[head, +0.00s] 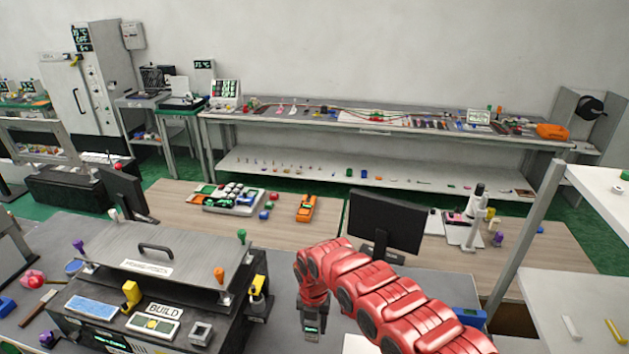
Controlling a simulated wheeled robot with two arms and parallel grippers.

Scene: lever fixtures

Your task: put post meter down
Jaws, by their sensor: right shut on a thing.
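My right arm comes in from the right in red segments and bends down to my right gripper (312,322), beside the right end of the lever fixture. It is shut on a small dark thing with a pale display, which I take to be the post meter; the fingers are small and hide much of it. I cannot tell whether it touches a surface below. The lever fixture (165,262) is a dark box with a grey lid, a black handle and a BUILD label. Yellow, orange and green levers or knobs stand on it. My left gripper is not in view.
A yellow-and-black device (257,287) stands at the fixture's right side, close to my right gripper. A monitor (386,224) stands behind my arm. A wooden table (170,196) lies beyond, with an orange device (306,207). A white shelf unit (580,292) stands at right.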

